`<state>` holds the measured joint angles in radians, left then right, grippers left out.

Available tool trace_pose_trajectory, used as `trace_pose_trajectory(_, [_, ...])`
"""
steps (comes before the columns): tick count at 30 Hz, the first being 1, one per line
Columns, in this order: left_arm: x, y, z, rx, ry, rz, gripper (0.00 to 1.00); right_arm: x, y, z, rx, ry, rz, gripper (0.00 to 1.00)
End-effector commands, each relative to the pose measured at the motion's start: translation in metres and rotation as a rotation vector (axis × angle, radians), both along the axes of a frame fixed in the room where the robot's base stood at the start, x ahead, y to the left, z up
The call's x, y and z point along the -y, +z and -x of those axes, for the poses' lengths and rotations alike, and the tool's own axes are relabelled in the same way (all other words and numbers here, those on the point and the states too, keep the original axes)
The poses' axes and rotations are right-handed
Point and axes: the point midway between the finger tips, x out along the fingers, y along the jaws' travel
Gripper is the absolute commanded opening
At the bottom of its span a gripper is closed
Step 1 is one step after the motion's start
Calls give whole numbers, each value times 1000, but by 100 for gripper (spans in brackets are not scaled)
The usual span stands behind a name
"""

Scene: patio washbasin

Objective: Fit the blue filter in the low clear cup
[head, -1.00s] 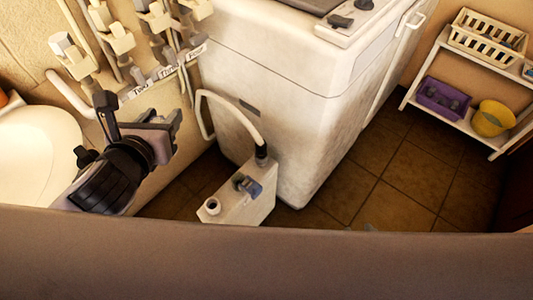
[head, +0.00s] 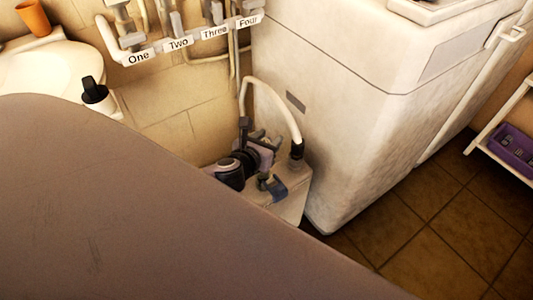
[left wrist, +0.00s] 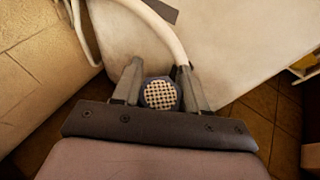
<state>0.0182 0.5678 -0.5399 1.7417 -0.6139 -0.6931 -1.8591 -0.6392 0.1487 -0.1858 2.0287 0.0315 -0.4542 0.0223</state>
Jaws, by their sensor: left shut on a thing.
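My left gripper (head: 266,152) is above the white box at the side of the large white appliance. In the left wrist view its two fingers (left wrist: 159,68) stand on either side of the blue filter (left wrist: 160,93), a round piece with a pale grid face and a dark bluish rim. The gripper is shut on it. In the head view the filter cannot be told apart from the dark gripper. A blue-grey fitting (head: 273,187) sits on the box just below the gripper. I cannot make out the low clear cup. My right gripper is not in view.
The white box (head: 291,205) stands on the tiled floor with a white hose (head: 283,103) curving up from it. The white appliance (head: 345,115) is close on the right. Valves labelled One to Four (head: 190,40) line the wall. A basin (head: 55,68) is at the left.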

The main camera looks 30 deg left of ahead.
Motion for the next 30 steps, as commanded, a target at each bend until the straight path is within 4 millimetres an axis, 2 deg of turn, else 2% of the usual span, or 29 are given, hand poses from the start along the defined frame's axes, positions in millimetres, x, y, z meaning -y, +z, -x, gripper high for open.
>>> trace_pose_trajectory(1, [-3, -19, -1, -4, 1, -1, 8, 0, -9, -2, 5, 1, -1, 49])
trace_pose_trajectory(3, [-6, -29, -1, -9, 1, 0, 8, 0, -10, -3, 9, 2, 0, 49])
trace_pose_trajectory(11, [-8, -43, -1, -13, -1, 2, 8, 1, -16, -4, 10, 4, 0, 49])
trace_pose_trajectory(24, [-7, -85, -1, -12, -1, 1, 8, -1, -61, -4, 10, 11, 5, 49])
trace_pose_trajectory(30, [-7, -94, -1, -13, -1, 1, 8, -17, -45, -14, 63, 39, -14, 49])
